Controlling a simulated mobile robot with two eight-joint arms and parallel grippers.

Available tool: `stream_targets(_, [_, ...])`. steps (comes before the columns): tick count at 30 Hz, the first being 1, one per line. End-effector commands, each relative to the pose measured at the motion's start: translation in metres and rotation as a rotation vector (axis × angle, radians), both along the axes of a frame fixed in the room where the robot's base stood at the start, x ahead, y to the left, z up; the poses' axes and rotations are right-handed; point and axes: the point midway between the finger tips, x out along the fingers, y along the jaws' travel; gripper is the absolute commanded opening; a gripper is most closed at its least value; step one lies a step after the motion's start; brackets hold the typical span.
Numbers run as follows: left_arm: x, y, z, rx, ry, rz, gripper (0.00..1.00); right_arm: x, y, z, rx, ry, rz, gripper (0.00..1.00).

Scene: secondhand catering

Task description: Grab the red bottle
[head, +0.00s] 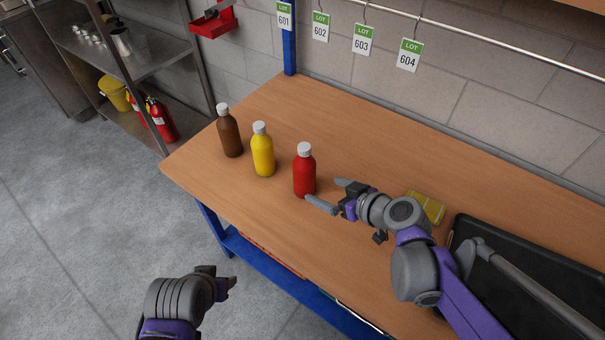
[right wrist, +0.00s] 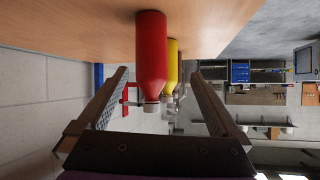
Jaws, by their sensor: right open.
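The red bottle (head: 304,172) with a white cap stands upright on the wooden table (head: 400,150), at the right end of a row of bottles. My right gripper (head: 328,194) is open, just to the right of the red bottle, its fingers pointing at it. In the right wrist view the picture is upside down, and the red bottle (right wrist: 151,50) shows ahead between the two open fingers (right wrist: 158,100). I see no contact. My left gripper (head: 232,282) is low at the front, off the table edge; its finger opening is not clear.
A yellow bottle (head: 263,153) and a brown bottle (head: 229,133) stand left of the red one. A yellow packet (head: 426,206) and a black tray (head: 530,270) lie to the right, near my right arm. The table behind the bottles is clear up to the wall.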

Motion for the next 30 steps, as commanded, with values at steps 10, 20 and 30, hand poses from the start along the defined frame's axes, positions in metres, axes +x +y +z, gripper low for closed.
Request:
stream_targets(10, [0.0, 0.0, -0.003, 0.0, 0.001, 0.0, 0.5, 0.052, 0.015, 0.004, 0.028, -0.169, 0.038, 1.0])
stream_targets(20, [-0.001, 0.0, -0.006, 0.0, 0.002, 0.0, 0.5, 0.08, 0.039, -0.01, 0.028, -0.167, 0.036, 1.0])
stream_targets(30, [-0.001, 0.0, -0.008, 0.0, 0.003, 0.0, 0.5, 0.11, 0.067, -0.025, 0.027, -0.167, 0.036, 1.0])
